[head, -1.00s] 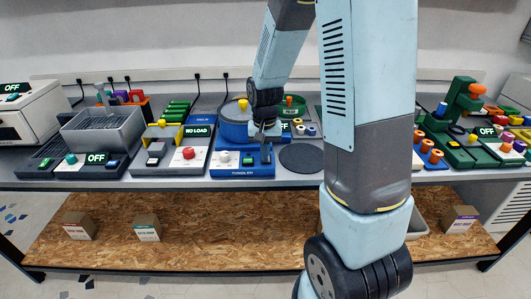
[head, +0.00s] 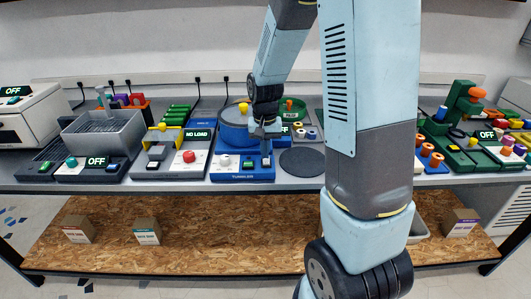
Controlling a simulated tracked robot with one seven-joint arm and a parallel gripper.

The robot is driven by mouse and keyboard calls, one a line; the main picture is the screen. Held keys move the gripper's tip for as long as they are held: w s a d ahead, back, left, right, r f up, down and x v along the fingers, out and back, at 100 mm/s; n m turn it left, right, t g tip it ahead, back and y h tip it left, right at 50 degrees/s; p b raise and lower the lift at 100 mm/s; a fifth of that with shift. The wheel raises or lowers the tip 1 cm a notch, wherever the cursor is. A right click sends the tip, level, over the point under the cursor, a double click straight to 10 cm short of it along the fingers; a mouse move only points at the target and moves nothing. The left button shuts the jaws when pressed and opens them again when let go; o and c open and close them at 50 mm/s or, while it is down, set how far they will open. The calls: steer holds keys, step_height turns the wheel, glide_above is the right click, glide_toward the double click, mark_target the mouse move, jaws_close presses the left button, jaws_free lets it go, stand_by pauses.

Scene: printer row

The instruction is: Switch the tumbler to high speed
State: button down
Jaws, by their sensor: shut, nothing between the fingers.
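The blue tumbler (head: 228,177) stands on the bench left of the middle, with its label on the front edge. Its round blue drum (head: 232,130) has a yellow knob on top. On its front panel are a white knob (head: 225,160) and a green button (head: 247,163). My gripper (head: 266,150) is shut and points down over the right part of the panel, close to a small blue part (head: 266,161). I cannot tell whether it touches that part. My gripper hides part of the panel and the tumbler's display.
A station with a red knob and a "NO LOAD" display (head: 199,134) stands just left. A dark round pad (head: 302,162) lies to the right on the bench. My own arm hides the middle right of the bench.

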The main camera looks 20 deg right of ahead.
step_height(320, 180, up, 13)
steer(key=s, duration=0.2)
steer(key=shift+a+f, duration=0.15)
steer(key=shift+a, duration=0.25)
steer(key=shift+s, duration=0.15)
